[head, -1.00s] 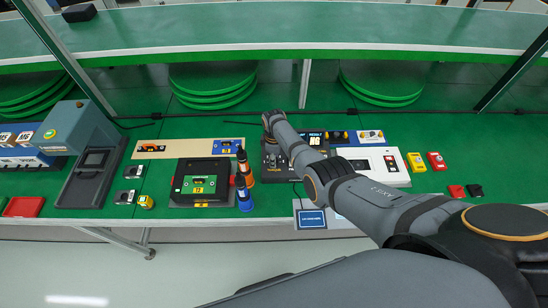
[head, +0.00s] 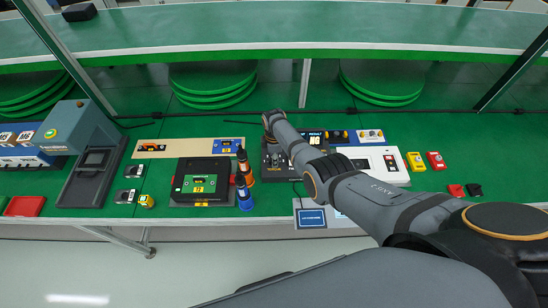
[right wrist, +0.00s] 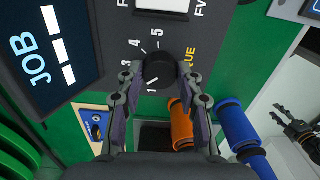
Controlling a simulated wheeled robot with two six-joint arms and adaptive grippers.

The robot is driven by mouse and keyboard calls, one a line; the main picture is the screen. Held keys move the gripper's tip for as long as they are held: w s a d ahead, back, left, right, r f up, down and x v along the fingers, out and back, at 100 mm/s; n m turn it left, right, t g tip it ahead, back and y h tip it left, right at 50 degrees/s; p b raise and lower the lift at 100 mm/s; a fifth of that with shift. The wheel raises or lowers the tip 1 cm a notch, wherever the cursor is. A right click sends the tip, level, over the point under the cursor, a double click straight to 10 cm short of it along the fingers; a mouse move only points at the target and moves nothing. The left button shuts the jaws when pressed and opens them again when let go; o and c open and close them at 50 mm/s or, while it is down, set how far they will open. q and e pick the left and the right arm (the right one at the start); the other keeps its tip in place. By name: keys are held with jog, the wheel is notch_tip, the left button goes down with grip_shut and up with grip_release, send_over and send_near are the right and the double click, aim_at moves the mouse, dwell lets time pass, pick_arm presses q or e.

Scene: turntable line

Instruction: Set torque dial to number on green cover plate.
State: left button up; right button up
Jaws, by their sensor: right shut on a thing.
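In the right wrist view the black torque dial (right wrist: 159,70) sits on a dark panel with printed numbers, of which 1, 3, 4 and 5 show. My right gripper (right wrist: 160,78) is shut on the dial, one finger on each side. The dial's pointer cannot be read clearly. In the head view my right arm reaches over the dark controller (head: 270,166) and hides the dial. The green cover plate (head: 199,184) lies on a black unit to the left; its yellow label is too small to read. My left gripper (right wrist: 298,130) shows small at the right wrist view's edge, fingers apart.
An orange-banded driver (head: 244,165) and a blue-banded driver (head: 244,194) stand between the cover plate unit and the controller. A lit JOB screen (right wrist: 45,55) is beside the dial. A white box (head: 385,164) and yellow and red units stand to the right.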

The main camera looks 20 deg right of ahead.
jog(key=o, duration=1.2)
jog(key=shift+r, duration=0.1)
notch_tip(320, 180, up, 12)
jog(key=shift+f, duration=0.1)
